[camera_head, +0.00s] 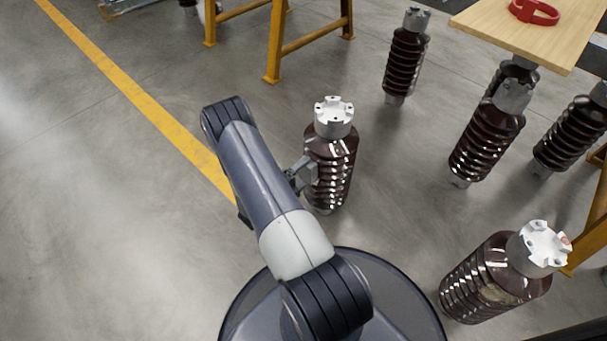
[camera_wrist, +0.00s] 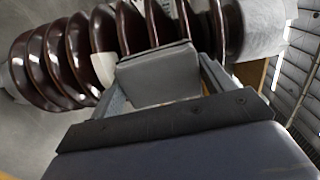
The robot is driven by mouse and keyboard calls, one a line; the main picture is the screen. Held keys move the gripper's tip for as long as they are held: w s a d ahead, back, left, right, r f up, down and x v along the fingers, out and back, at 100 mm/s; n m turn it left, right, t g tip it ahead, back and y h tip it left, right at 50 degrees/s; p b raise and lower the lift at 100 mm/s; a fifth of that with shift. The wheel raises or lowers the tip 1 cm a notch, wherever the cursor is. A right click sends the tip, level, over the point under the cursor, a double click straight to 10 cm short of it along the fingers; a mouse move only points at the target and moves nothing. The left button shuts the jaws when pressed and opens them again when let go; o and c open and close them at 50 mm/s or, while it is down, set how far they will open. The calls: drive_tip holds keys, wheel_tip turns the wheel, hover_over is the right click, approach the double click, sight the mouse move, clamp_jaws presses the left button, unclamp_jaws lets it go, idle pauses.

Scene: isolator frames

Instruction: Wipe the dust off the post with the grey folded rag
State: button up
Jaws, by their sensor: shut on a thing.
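A dark brown ribbed post (camera_head: 331,170) with a white notched cap stands upright on the floor, right of my arm. In the wrist view the post (camera_wrist: 75,55) runs across the top, its ribs close in front of my gripper. My gripper (camera_wrist: 160,80) is shut on the grey folded rag (camera_wrist: 158,76), a flat grey pad between the fingers. The rag lies right at the ribs; I cannot tell whether it touches them. In the head view my gripper (camera_head: 300,172) is beside the post's left side. Dust on this post is not clear.
Another ribbed post (camera_head: 485,280), with a tan dusty-looking patch, is at lower right. More posts (camera_head: 405,60) stand behind and right. A wooden table (camera_head: 490,25) holds a red ring-like object (camera_head: 534,11). A yellow trestle (camera_head: 275,45) is behind. The left floor is clear beyond a yellow line (camera_head: 130,85).

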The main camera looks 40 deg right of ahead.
sight(312, 153)
drive_tip(key=shift+r+p, duration=2.05)
drive_tip(key=shift+r, duration=1.3)
drive_tip(key=shift+a+f+b, duration=0.1)
drive_tip(key=shift+f+b, duration=2.95)
drive_tip(key=shift+f, duration=0.65)
drive_tip(key=shift+f+b, duration=1.05)
drive_tip(key=shift+f, duration=0.65)
drive_tip(key=shift+r+p, duration=3.75)
drive_tip(key=shift+r, duration=1.7)
drive_tip(key=shift+f, duration=0.1)
drive_tip(key=shift+s+a, duration=0.15)
drive_tip(key=shift+a, duration=1.3)
drive_tip(key=shift+s+a, duration=0.1)
drive_tip(key=shift+a, duration=1.35)
